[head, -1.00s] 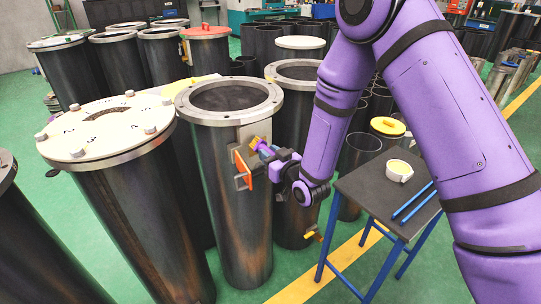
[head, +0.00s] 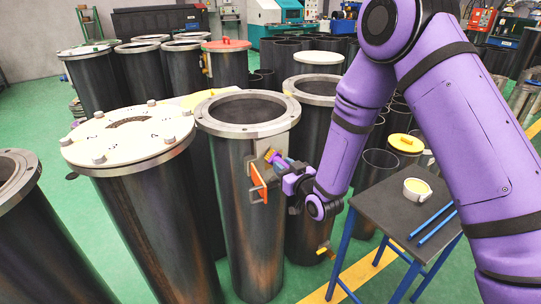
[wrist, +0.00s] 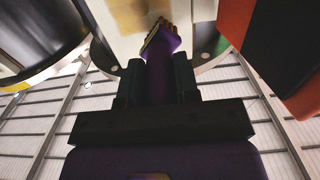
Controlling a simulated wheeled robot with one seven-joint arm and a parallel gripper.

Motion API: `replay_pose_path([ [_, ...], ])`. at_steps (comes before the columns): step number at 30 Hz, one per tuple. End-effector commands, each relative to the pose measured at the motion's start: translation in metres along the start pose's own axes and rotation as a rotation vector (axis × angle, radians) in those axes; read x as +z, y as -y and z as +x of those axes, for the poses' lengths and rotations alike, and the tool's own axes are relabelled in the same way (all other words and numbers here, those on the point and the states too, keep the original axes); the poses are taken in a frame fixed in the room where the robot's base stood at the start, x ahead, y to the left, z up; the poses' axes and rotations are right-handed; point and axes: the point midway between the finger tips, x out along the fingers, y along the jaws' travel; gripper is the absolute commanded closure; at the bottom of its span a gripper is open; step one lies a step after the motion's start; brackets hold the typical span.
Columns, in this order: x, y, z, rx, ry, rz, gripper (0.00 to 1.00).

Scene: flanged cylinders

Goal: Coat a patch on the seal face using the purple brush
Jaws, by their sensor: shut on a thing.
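My gripper (head: 288,170) is shut on the purple brush (head: 277,159) in front of the middle dark flanged cylinder (head: 235,195). The brush points up and left toward a grey plate (head: 281,145) on the cylinder's upper side, perhaps the seal face. In the wrist view, the brush (wrist: 160,75) stands between my dark fingers (wrist: 160,85), its tan bristles up. The bristles overlap a pale face (wrist: 107,20) with a brownish-yellow patch (wrist: 130,14). I cannot tell whether they touch it.
An orange part (head: 259,184) juts from the cylinder close left of my gripper. A dark table (head: 385,205) at right holds a white cup (head: 416,190) with yellow contents and two blue rods (head: 433,222). Other cylinders stand close around, one with a white bolted lid (head: 128,140).

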Motion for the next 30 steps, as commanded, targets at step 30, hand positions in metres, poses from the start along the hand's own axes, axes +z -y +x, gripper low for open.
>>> replay_pose_path([
  [30,0.013,0.000,0.006,0.000,0.002,0.000,0.95],
])
